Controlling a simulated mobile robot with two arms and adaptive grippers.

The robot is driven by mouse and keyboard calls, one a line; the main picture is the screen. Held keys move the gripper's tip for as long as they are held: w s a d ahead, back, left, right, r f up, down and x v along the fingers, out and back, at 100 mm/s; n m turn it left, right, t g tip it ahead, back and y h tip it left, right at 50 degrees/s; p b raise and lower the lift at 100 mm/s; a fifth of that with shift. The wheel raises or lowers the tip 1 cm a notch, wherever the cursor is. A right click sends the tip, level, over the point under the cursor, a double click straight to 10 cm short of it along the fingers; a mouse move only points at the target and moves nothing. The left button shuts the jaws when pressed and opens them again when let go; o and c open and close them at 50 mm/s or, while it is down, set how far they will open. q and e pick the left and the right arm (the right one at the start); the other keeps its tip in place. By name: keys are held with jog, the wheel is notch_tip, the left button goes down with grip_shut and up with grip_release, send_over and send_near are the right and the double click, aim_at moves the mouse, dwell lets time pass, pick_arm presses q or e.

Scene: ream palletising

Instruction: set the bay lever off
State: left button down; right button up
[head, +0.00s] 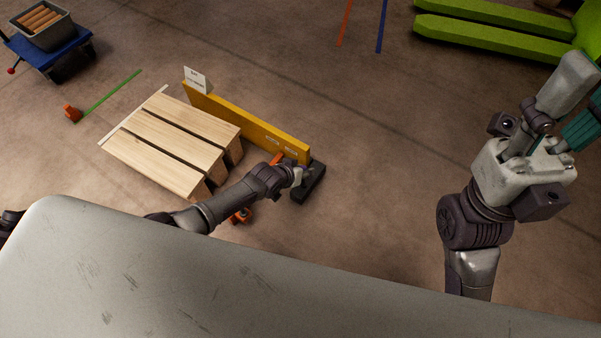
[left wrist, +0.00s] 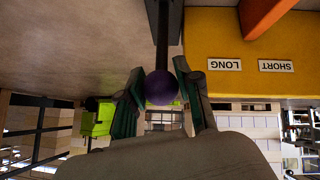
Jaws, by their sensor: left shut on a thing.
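My left gripper (head: 299,174) is at the near right end of the yellow board (head: 250,122), beside a black block (head: 310,183). In the left wrist view its teal-padded fingers (left wrist: 158,100) are on either side of a purple ball knob (left wrist: 160,88) on a dark rod, and it is shut on that knob. The yellow board also shows there (left wrist: 240,82), with upside-down labels LONG (left wrist: 225,65) and SHORT (left wrist: 276,66). An orange arm (left wrist: 265,15) is on the board. My right gripper (head: 575,105) is raised at the right, empty, its fingers apart.
A slatted wooden pallet (head: 170,145) lies along the board, with a small white sign (head: 197,79) at its far end. A blue cart (head: 55,52) with a grey bin stands upper left. Green forks (head: 490,30) lie upper right.

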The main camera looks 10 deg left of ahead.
pick_arm(q)
jog(key=shift+w+d+r, duration=0.15)
jog(key=shift+w+r, duration=0.1)
jog(key=shift+w, duration=0.2)
jog(key=c, duration=0.8)
grip_release()
jog(key=shift+s, duration=0.1)
jog(key=shift+f, duration=0.1)
jog(key=shift+s, duration=0.2)
jog(key=shift+s, duration=0.15)
jog(key=v, duration=1.1)
jog(key=shift+a+r, duration=0.25)
jog(key=shift+r, duration=0.05)
